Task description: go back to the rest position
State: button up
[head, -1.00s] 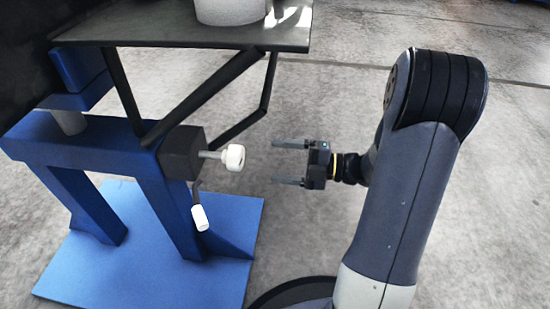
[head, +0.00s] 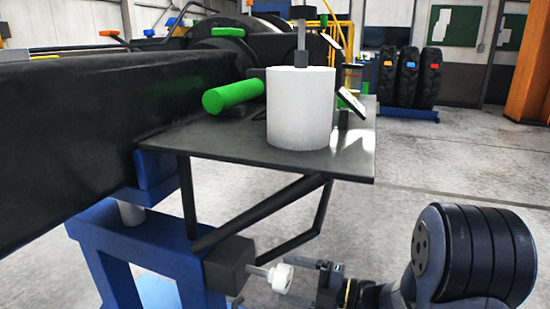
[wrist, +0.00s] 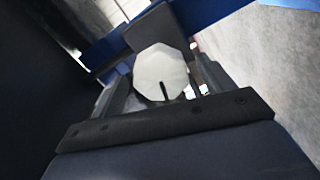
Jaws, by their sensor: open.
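My gripper (head: 291,282) is low in the head view, facing a white knob (head: 280,278) on a short rod from a dark block (head: 229,264). In the wrist view my gripper (wrist: 164,82) is open, with one finger on each side of the white knob (wrist: 160,70). The fingers look apart from the knob, but exact clearance and depth are hard to tell. My gripper is empty.
A dark shelf (head: 225,145) above carries a white cylinder (head: 300,112) and a green cylinder (head: 233,95). Dark struts (head: 262,210) and a blue stand (head: 135,240) support it. Tyres (head: 420,78) stand far behind. Open floor (head: 440,170) lies to the right.

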jog(key=shift+x, duration=1)
jog(key=shift+d, duration=0.1)
